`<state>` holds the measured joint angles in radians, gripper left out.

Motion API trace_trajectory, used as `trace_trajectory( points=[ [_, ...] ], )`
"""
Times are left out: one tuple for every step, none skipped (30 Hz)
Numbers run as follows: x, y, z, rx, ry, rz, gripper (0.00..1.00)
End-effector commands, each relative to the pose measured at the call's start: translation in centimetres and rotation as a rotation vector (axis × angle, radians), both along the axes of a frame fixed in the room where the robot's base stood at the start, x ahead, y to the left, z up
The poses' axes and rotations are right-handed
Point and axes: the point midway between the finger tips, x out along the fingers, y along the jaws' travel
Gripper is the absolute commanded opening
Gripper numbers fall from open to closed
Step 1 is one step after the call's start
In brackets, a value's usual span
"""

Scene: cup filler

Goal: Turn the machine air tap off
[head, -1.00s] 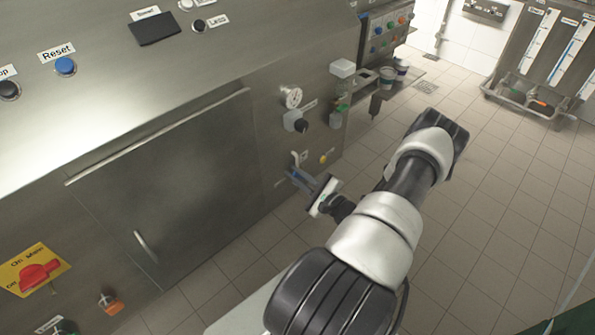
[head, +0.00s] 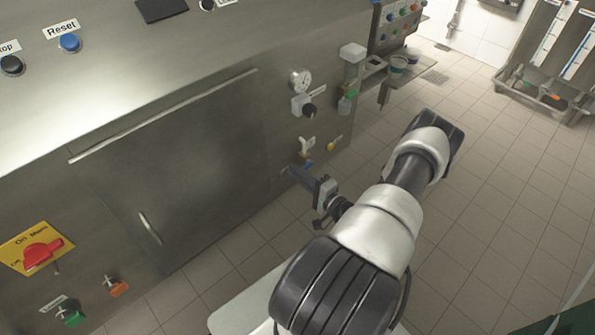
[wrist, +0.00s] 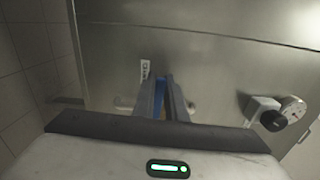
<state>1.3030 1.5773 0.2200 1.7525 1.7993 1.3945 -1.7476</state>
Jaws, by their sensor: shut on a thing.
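The air tap with a blue handle (head: 308,163) sits low on the right part of the steel machine front, below a pressure gauge. In the wrist view the blue handle (wrist: 161,100) shows as a narrow strip between the fingers. My gripper (head: 292,171) reaches the panel from the right with its fingers at the tap. In the wrist view its two fingers (wrist: 163,98) are close together and shut on the blue handle. They hide most of the tap, so I cannot tell the handle's exact angle.
A gauge (head: 301,80) and a black knob (head: 309,111) are above the tap. A small yellow-handled fitting (head: 331,146) is just to its right. A closed steel door (head: 185,165) lies to the left, with a red main switch (head: 43,252) beyond. The tiled floor (head: 480,210) is clear.

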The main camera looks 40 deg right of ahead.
Motion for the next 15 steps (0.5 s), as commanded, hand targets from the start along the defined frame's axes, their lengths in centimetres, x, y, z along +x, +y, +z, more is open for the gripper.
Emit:
trace_trajectory(
  points=[
    [-0.08,-0.03,-0.24,-0.015,0.001,-0.002,0.0],
    [-0.08,-0.04,-0.29,-0.025,0.0,-0.002,0.0],
    [-0.09,-0.05,-0.35,-0.035,-0.001,-0.002,0.0],
    [-0.09,-0.06,-0.38,-0.042,-0.001,-0.002,0.0],
    [-0.09,-0.06,-0.41,-0.048,-0.002,-0.002,0.0],
    [-0.09,-0.06,-0.44,-0.055,-0.002,-0.002,0.0],
    [-0.08,-0.07,-0.46,-0.059,-0.003,-0.002,0.0],
    [-0.08,-0.07,-0.48,-0.062,-0.003,-0.002,0.0],
    [-0.08,-0.08,-0.49,-0.065,-0.003,-0.002,0.0],
    [-0.08,-0.08,-0.5,-0.067,-0.003,-0.002,0.0],
    [-0.08,-0.09,-0.52,-0.068,-0.003,-0.002,0.0],
    [-0.08,-0.09,-0.53,-0.07,-0.002,-0.002,0.0],
    [-0.08,-0.1,-0.53,-0.07,-0.002,-0.002,0.0],
    [-0.09,-0.1,-0.53,-0.07,-0.002,-0.002,0.0],
    [-0.09,-0.1,-0.54,-0.071,-0.002,-0.003,0.0]
  ],
)
